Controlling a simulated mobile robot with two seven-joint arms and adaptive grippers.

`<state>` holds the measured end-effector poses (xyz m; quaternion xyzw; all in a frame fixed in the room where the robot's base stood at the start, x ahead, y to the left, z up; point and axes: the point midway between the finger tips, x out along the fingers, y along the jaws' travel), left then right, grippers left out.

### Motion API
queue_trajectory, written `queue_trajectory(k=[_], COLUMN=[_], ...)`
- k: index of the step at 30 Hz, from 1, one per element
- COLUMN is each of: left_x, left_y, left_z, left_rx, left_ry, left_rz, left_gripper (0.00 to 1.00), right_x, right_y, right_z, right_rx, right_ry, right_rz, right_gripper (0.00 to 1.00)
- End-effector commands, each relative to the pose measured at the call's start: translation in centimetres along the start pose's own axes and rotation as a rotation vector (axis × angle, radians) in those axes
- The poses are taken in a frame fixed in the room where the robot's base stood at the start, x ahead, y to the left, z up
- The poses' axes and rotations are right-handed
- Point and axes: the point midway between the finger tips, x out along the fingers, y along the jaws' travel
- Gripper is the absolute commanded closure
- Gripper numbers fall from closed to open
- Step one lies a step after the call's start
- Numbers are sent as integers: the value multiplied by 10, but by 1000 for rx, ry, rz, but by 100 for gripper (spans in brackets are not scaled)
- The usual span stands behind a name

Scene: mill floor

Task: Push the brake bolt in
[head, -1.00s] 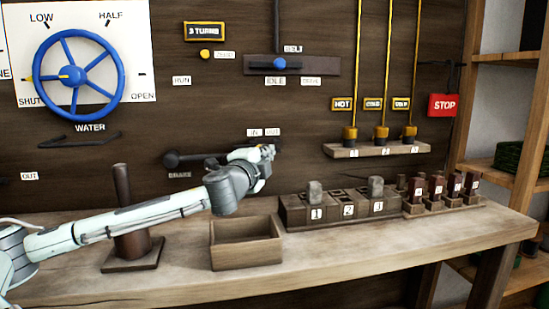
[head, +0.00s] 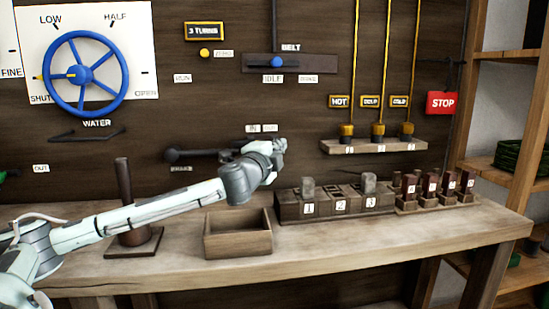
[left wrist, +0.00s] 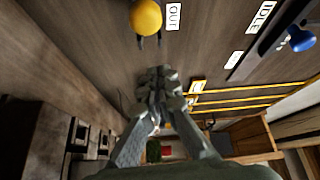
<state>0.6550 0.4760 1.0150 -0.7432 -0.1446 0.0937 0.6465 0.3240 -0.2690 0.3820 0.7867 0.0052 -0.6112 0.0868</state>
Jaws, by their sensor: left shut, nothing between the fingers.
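The brake bolt (head: 200,154) is a dark bar on the wall above its BRAKE label, with IN and OUT labels above its right part. My left arm hides its right end in the head view. In the left wrist view a yellow ball knob (left wrist: 146,16), apparently the bolt's, sits beside the OUT label. In the left wrist view my left gripper (left wrist: 158,82) appears apart from the yellow knob. My right gripper is not in view.
Below are an open wooden box (head: 238,252) and a numbered block rack (head: 340,216) on the bench (head: 400,240). The blue belt knob (head: 277,62) is above. A shelf with hanging rods (head: 374,147) and a red STOP sign (head: 442,103) are to the right.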

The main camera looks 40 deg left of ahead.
Motion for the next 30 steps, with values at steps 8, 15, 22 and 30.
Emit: queue_trajectory(k=[8, 15, 22, 30], left_x=[-40, -57, -73, -96], left_y=[5, -1, 0, 1], left_z=[1, -6, -2, -2], left_rx=[10, 12, 10, 5], left_ry=[1, 12, 5, 6], left_rz=[1, -4, -3, -2], left_gripper=[100, 100, 100, 100], right_x=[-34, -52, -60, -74], right_y=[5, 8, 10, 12], right_z=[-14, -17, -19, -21], right_rx=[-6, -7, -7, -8], right_ry=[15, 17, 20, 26], right_rz=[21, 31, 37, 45], right_gripper=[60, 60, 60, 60])
